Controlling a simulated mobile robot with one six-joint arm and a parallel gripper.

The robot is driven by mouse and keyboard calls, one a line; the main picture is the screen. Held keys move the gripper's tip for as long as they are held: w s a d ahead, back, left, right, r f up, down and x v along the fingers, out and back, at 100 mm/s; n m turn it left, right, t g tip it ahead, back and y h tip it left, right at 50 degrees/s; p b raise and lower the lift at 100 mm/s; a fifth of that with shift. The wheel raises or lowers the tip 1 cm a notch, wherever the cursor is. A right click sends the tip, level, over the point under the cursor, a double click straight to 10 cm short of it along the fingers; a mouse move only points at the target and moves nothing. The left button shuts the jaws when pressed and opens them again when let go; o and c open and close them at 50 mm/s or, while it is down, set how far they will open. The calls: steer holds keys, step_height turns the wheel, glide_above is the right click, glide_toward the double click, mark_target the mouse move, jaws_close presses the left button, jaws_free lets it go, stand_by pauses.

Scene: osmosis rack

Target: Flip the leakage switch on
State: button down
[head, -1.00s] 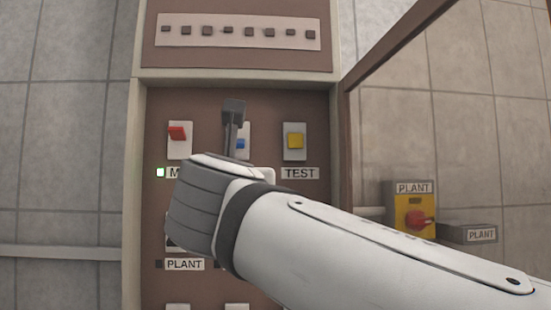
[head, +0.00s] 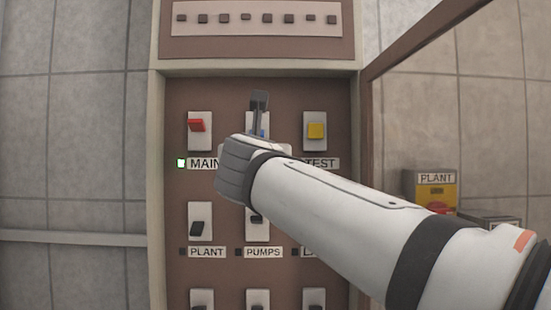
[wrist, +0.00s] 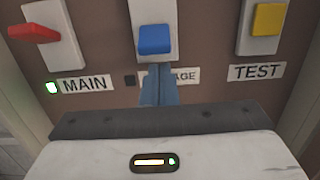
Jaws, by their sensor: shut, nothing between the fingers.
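The leakage switch is the blue switch (wrist: 155,40) on a white plate in the top middle of the brown panel. In the wrist view its label (wrist: 187,76) is partly hidden by my gripper, leaving "AGE" readable. The small indicator (wrist: 130,80) beside that label is dark. My gripper (wrist: 158,72) is shut and empty, with its fingertips just below the blue switch; I cannot tell if they touch it. In the head view my gripper (head: 259,98) covers most of the blue switch (head: 262,131).
The red MAIN switch (head: 196,126) is to the left, with its indicator (head: 181,163) lit green. The yellow TEST switch (head: 316,131) is to the right. Black PLANT (head: 197,228) and PUMPS (head: 257,219) switches sit below. An open door frame (head: 368,130) borders the right.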

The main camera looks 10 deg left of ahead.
steer(key=shift+s+r, duration=0.3)
steer(key=shift+r, duration=0.35)
steer(key=shift+s+d+r+p, duration=0.1)
steer(key=shift+s+r+p, duration=0.1)
steer(key=shift+r+p, duration=0.35)
stand_by(0.3)
steer(key=s+d+r, duration=0.2)
steer(key=s+r, duration=0.2)
steer(key=s, duration=0.5)
steer(key=shift+s+d+r, duration=0.15)
steer(key=shift+r, duration=0.15)
stand_by(0.6)
stand_by(0.5)
